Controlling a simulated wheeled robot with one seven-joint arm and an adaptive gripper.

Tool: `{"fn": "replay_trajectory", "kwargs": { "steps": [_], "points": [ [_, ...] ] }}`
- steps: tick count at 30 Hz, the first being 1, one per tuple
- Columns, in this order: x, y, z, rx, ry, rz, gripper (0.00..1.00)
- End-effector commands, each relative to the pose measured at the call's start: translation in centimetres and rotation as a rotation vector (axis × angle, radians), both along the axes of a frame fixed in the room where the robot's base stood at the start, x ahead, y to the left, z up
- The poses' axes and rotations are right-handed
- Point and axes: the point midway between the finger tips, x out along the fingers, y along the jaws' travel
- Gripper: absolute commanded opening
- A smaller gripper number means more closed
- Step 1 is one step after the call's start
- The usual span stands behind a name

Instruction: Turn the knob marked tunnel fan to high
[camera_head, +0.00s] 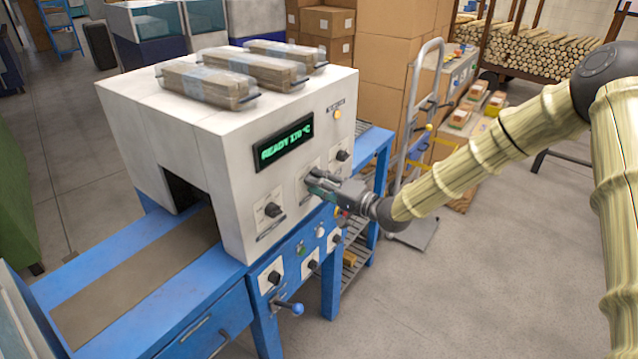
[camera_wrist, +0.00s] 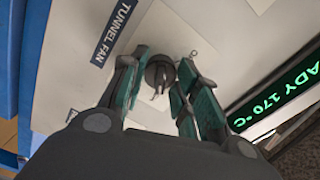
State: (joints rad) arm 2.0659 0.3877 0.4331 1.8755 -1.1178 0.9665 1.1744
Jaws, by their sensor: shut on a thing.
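The tunnel fan knob (camera_wrist: 160,72) is dark and round, on a pale plate. Its label reading TUNNEL FAN (camera_wrist: 114,30) stands beside it in the wrist view. My gripper (camera_wrist: 162,68) has its green-padded fingers on both sides of the knob, shut on it. In the head view my gripper (camera_head: 312,183) reaches the middle knob on the white machine's front and mostly hides it. Small marks around the knob are partly covered or too small to read, so its setting is unclear.
The white machine (camera_head: 215,135) has a green display (camera_head: 283,147) reading READY 170 °C. Other knobs sit to the left (camera_head: 271,210) and right (camera_head: 342,155). A blue lower panel (camera_head: 290,262) carries more knobs and a lever (camera_head: 297,308). Wrapped bundles (camera_head: 225,82) lie on top.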

Motion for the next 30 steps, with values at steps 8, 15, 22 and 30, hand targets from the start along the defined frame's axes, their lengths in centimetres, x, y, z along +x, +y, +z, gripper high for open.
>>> {"fn": "replay_trajectory", "kwargs": {
  "steps": [8, 15, 22, 30],
  "points": [
    [0.00, -0.10, -0.13, 0.033, 0.047, 0.000, 0.07],
    [0.00, -0.10, -0.13, 0.036, 0.052, -0.001, 0.07],
    [0.01, -0.10, -0.12, 0.036, 0.052, -0.002, 0.40],
    [0.00, 0.01, -0.06, 0.036, 0.050, 0.001, 0.53]
  ]
}}
